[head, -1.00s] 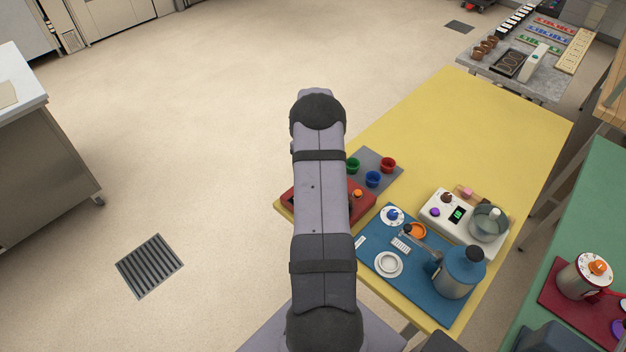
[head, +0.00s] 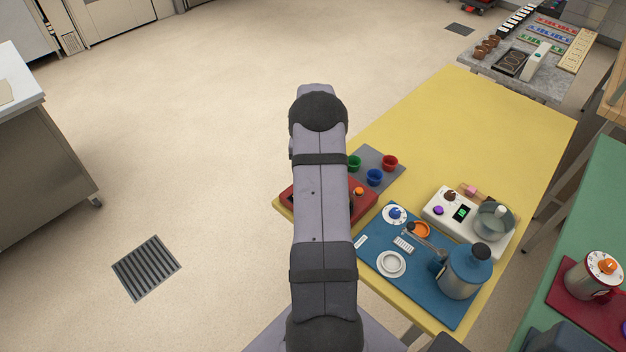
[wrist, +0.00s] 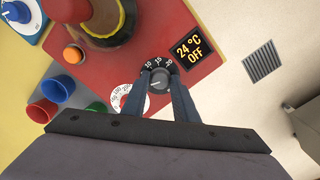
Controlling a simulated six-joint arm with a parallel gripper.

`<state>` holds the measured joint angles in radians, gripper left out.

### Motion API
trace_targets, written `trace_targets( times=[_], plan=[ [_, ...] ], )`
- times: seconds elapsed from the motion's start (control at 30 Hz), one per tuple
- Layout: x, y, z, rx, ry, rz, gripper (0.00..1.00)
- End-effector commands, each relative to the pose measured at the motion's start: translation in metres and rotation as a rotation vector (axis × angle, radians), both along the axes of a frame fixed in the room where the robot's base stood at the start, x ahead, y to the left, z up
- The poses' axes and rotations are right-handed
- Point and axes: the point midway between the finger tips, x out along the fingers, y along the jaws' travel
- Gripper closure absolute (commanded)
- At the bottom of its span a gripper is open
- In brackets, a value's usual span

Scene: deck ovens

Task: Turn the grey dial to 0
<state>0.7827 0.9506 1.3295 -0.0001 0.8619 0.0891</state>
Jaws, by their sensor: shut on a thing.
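The grey dial (wrist: 158,83) sits on the red panel (wrist: 205,100) in the wrist view, with a dark scale of small white numbers behind it. My gripper (wrist: 159,86) is shut on the dial, one finger on each side. The dial's exact setting is too small to read with certainty. Beside it, a display (wrist: 190,50) reads 24 °C and OFF. In the head view the red unit (head: 364,207) shows on both sides of my arm, which hides the dial and my gripper.
A white numbered dial (wrist: 126,97) is partly hidden close to my left finger. An orange button (wrist: 73,54) and green, red and blue cups (wrist: 77,93) lie to the left. In the head view, a blue mat (head: 377,239) with a pot (head: 462,277) stands right of my arm.

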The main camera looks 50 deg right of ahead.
Motion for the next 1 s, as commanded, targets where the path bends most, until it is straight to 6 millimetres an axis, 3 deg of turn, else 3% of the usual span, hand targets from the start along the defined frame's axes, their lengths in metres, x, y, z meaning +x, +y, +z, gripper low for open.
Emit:
trace_targets(
  times=[0.7, 0.73, 0.8, 1.0],
  plan=[
    [0.0006, -0.0005, 0.0011, -0.001, -0.001, 0.103, 0.96],
    [0.0006, -0.0005, 0.0011, -0.001, -0.001, 0.103, 0.69],
    [0.0006, -0.0005, 0.0011, -0.001, -0.001, 0.103, 0.55],
    [0.0003, -0.0002, 0.0006, -0.001, -0.001, 0.102, 0.55]
  ],
)
